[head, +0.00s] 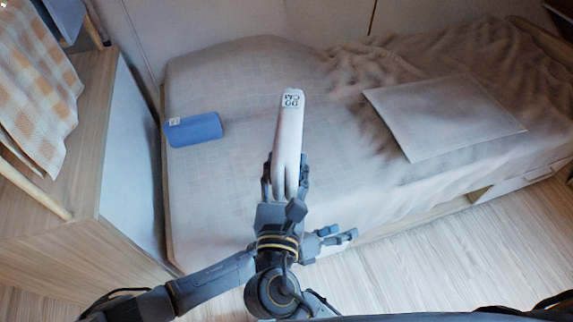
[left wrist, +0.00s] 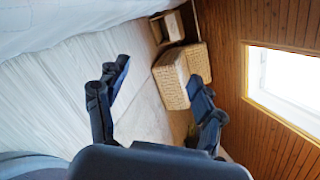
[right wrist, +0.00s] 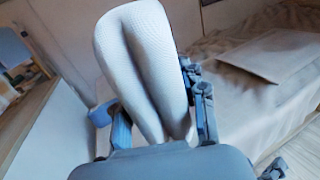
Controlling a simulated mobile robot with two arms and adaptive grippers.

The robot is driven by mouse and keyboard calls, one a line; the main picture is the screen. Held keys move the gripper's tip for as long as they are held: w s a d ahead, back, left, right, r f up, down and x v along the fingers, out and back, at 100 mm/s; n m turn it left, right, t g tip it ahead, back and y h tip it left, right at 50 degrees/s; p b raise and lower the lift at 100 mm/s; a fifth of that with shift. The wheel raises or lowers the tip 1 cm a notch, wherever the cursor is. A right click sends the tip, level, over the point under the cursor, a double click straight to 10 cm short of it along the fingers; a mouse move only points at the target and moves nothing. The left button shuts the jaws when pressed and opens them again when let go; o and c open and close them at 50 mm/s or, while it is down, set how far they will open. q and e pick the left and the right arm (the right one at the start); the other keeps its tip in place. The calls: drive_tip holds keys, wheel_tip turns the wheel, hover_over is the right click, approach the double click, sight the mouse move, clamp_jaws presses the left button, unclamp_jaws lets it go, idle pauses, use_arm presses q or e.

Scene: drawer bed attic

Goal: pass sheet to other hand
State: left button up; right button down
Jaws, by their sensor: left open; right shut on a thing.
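The sheet (head: 291,125) is a long white folded bundle with a printed label at its far end. My right gripper (head: 285,180) is shut on its near end and holds it pointing away over the bed (head: 235,80). In the right wrist view the sheet (right wrist: 140,60) stands up between the fingers (right wrist: 165,125). My left gripper (head: 340,238) comes in from the left, just below the right gripper, with its fingers pointing right. In the left wrist view its fingers (left wrist: 158,105) are spread, with nothing between them. Part of it is hidden behind the right hand.
A blue roll (head: 193,129) lies on the bed's left side. A flat pale panel (head: 445,115) lies on its right. A wooden cabinet (head: 85,140) with a checked cloth (head: 35,85) stands at left. Woven baskets (left wrist: 172,78) show in the left wrist view.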

use_arm(q)
drive_tip(key=s+d+r+n+h, duration=0.2)
drive_tip(key=s+d+r+n, duration=0.1)
drive_tip(key=d+r+n, duration=0.15)
drive_tip(key=w+a+f+n+t+y, duration=0.4)
drive_tip(key=a+f+n+y, duration=0.2)
drive_tip(key=a+f+n, duration=0.7)
drive_tip(key=s+a+f+n+g+y, duration=0.1)
drive_tip(key=s+a+f+n+y, duration=0.2)
drive_tip(key=a+f, duration=0.45)
drive_tip(key=s+a+f+n+g+y, duration=0.1)
drive_tip(key=s+a+f+n+y, duration=0.15)
drive_tip(key=a+f, duration=0.5)
drive_tip(key=s+a+f+n+g+y, duration=0.25)
drive_tip(key=s+a+f+n, duration=0.5)
drive_tip(key=s+a, duration=0.4)
drive_tip(key=s+a+f+n+g+y, duration=0.1)
drive_tip(key=s+a+f+n, duration=0.1)
drive_tip(key=s, duration=0.5)
drive_tip(key=s+a+f+n+g+y, duration=0.1)
drive_tip(key=s+a+f+n+g, duration=0.1)
drive_tip(key=s+n, duration=0.3)
drive_tip(key=shift+s+a, duration=0.75)
drive_tip(key=shift+s, duration=0.25)
